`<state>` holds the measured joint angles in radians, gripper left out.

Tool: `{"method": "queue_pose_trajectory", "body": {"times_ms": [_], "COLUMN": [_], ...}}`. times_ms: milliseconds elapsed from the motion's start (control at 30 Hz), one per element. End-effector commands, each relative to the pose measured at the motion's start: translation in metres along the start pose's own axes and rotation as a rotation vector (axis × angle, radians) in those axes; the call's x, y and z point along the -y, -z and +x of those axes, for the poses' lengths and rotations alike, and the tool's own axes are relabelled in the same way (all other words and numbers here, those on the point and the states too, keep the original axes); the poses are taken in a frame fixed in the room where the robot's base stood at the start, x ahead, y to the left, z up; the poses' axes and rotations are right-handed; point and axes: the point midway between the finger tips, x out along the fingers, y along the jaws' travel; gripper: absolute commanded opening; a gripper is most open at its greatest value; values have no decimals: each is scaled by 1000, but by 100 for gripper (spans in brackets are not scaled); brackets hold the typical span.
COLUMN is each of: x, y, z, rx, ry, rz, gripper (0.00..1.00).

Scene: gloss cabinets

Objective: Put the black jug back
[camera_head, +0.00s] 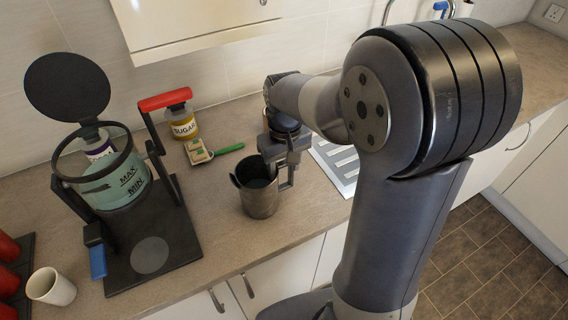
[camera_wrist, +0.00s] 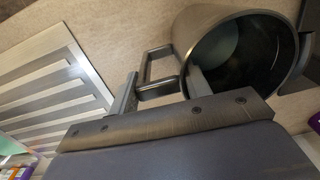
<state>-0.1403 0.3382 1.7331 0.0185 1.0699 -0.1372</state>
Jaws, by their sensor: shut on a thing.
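The black jug (camera_head: 258,196), a dark metallic open-topped cup with a handle, is upright on or just above the counter, near its front edge; I cannot tell if its base touches. My gripper (camera_head: 281,165) is at its right, handle side, and is shut on it. In the wrist view the jug (camera_wrist: 245,50) shows its open mouth, with its handle (camera_wrist: 148,72) between my fingers (camera_wrist: 160,88). The coffee machine stands to the left, with a black base (camera_head: 180,222), a round grey plate (camera_head: 150,254), a tank marked MAX and MIN (camera_head: 118,185) and a raised round lid (camera_head: 68,86).
A red lever (camera_head: 164,99) and blue switch (camera_head: 98,262) stick out of the machine. Behind are a sugar jar (camera_head: 183,122) and a green-handled tool (camera_head: 212,150). A white cup (camera_head: 50,287) and red cups (camera_head: 8,275) stand left. A slatted drainer (camera_head: 338,163) lies right. Counter between jug and machine is clear.

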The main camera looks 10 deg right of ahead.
Motion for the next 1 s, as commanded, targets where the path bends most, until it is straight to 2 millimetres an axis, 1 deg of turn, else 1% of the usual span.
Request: {"method": "queue_pose_trajectory", "body": {"times_ms": [167,200,400,433,667,767,867,1000], "x": [0,0,0,0,0,0,0,0], "y": [0,0,0,0,0,0,1,2], "z": [3,3,3,3,2,-3,-16,-46], "rx": [-2,0,0,0,0,-1,-4,-7], "ry": [0,0,0,0,0,0,-1,-1], "rz": [0,0,0,0,0,0,0,0], "gripper": [0,49,66,68,68,68,68,68]}}
